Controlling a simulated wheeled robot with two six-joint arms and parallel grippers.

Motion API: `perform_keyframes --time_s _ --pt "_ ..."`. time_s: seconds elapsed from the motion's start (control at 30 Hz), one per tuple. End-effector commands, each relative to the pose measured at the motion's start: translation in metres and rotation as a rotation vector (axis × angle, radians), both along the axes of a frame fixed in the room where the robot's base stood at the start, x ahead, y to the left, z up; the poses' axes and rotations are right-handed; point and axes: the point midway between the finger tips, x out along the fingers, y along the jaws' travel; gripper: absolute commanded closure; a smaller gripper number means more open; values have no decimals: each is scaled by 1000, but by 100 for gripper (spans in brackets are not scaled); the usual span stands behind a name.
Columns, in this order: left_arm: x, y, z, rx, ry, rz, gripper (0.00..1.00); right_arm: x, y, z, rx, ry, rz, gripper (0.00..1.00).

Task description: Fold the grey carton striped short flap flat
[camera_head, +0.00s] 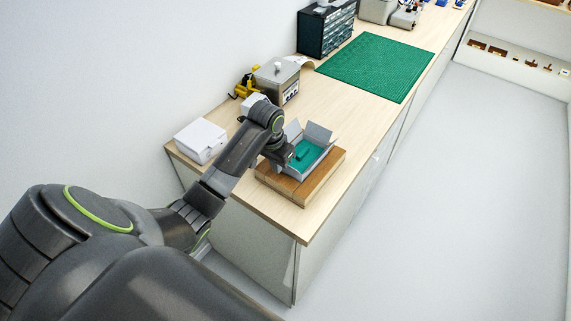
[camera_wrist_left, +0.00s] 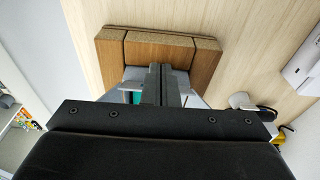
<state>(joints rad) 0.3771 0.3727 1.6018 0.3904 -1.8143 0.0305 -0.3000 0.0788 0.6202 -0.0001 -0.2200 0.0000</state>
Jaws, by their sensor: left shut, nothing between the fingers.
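The grey carton (camera_head: 318,158) sits open on a wooden block (camera_head: 322,180) near the bench's front corner. Its inside is green, and grey flaps (camera_head: 318,132) stand up at its far end. My left gripper (camera_head: 282,164) is shut and empty at the carton's near left side, and hides that part of it. In the left wrist view the shut fingers (camera_wrist_left: 160,84) point at the wooden block (camera_wrist_left: 160,50), with a little of the carton's green inside (camera_wrist_left: 136,97) beside them. I cannot make out stripes on any flap. My right gripper is not in view.
A white box (camera_head: 200,140) lies left of my left arm. A grey metal device (camera_head: 278,80) and a yellow item (camera_head: 243,88) stand behind by the wall. A green mat (camera_head: 378,65) lies further back. The bench's right edge runs close to the wooden block.

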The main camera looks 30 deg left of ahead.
Motion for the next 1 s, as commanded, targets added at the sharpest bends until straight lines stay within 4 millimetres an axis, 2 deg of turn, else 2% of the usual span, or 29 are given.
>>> perform_keyframes --time_s 0.37,0.7,1.0 --pt "0 0 -1 0 0 0 100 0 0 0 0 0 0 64" --pt "2 0 -12 0 0 0 100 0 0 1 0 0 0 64" --pt "14 -2 -12 -1 0 0 100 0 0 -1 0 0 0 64"
